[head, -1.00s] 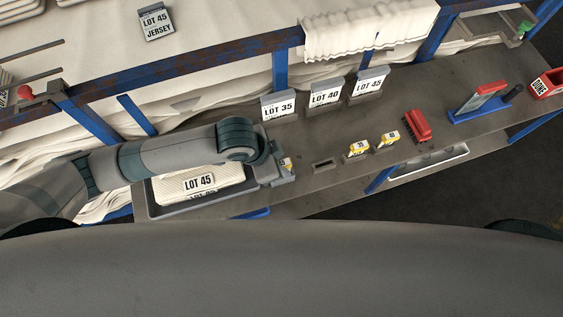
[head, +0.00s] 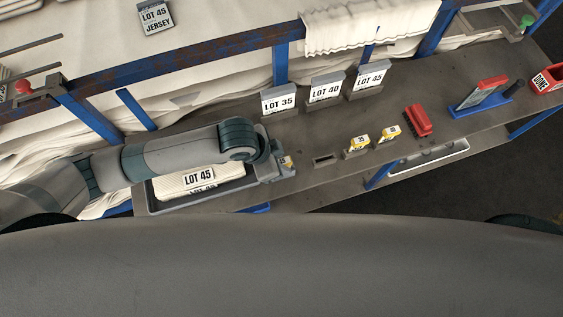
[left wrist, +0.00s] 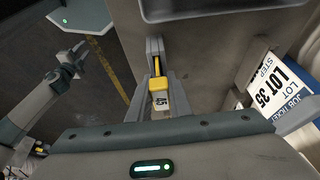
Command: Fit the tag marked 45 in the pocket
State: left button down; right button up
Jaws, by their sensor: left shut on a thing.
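My left gripper (head: 288,168) is shut on a small yellow tag with a white label, above the bench near the right end of the grey tray. In the left wrist view the yellow tag (left wrist: 160,98) sits between the fingers (left wrist: 157,70); its label appears to read 45. A small dark empty slot (head: 325,160) lies in the bench to the right of the gripper. I cannot tell whether it is the pocket. My right gripper (left wrist: 72,60) seems to show at the left of the wrist view, too small to judge its jaws.
The grey tray (head: 155,207) holds white fabric marked LOT 45. Yellow tags (head: 357,143) and (head: 389,132) stand in holders on the bench. Cards LOT 35 (head: 279,102), LOT 40 (head: 325,89) and LOT 45 (head: 370,77) stand behind. A red object (head: 417,120) lies farther right.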

pick_arm(q)
jog(key=shift+s+a+f, duration=0.2)
jog(key=shift+s+f, duration=0.05)
jog(key=shift+f, duration=0.25)
jog(key=c, duration=1.5)
grip_release()
jog(key=shift+f, duration=0.1)
jog(key=shift+c, duration=0.2)
jog(key=shift+s, duration=0.1)
jog(key=shift+w+d+r, duration=0.15)
jog(key=shift+w+r, duration=0.05)
jog(key=shift+r, duration=0.55)
notch_tip(320, 180, up, 10)
jog(key=p, duration=0.4)
jog(key=shift+w+r, duration=0.15)
jog(key=shift+r, duration=0.05)
jog(key=w+a+r+n+t+y+b, duration=0.3)
jog(key=w+a+r+n+y+b, duration=0.1)
jog(key=w+a+n+b, duration=1)
jog(key=shift+w+a+r+b, duration=0.2)
jog(key=shift+w+a+b, duration=1.65)
jog(key=shift+a, duration=1.2)
